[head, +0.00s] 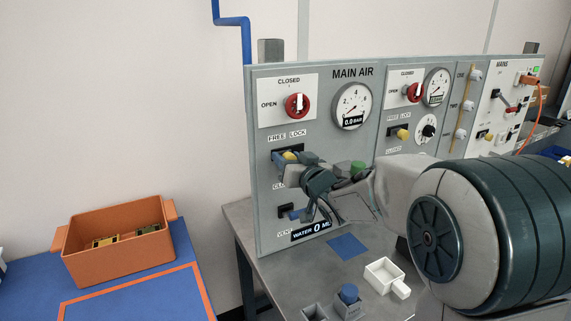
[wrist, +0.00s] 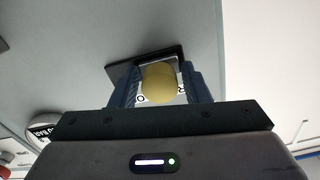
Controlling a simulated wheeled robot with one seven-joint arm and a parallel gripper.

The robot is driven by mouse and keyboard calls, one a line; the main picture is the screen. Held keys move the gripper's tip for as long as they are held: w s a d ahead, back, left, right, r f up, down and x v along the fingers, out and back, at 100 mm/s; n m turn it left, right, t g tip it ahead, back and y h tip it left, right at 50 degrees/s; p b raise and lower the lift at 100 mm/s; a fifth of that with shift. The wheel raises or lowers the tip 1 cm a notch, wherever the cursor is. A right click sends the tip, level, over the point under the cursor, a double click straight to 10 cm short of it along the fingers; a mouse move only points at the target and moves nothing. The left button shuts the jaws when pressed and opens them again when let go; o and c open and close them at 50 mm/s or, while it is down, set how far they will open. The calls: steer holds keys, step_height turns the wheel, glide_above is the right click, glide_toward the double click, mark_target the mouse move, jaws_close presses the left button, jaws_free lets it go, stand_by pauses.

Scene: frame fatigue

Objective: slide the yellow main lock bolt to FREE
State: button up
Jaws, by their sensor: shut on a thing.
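The yellow main lock bolt (head: 289,155) sits in its dark slot under the FREE LOCK label (head: 287,136) on the MAIN AIR panel (head: 262,220). In the head view my gripper (head: 284,162) is at the bolt and hides part of it and of the slot. In the wrist view the round yellow knob (wrist: 159,83) is between my two fingers (wrist: 160,88), in front of the dark slot plate (wrist: 148,64). My gripper is shut on the knob. How far along the slot the bolt stands is hard to tell.
A red valve knob (head: 297,105) and a gauge (head: 352,105) are above my gripper. A second yellow bolt (head: 402,134) is to the right. An orange bin (head: 116,258) is at left.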

steer(key=shift+a, duration=0.2)
steer(key=o, duration=1)
steer(key=shift+o, duration=0.6)
steer(key=shift+s+a, duration=0.1)
steer(key=shift+s, duration=0.05)
steer(key=shift+s+d, duration=0.15)
steer(key=shift+d, duration=0.1)
steer(key=b+v, duration=0.1)
steer(key=v, duration=1.2)
steer(key=shift+s, duration=0.15)
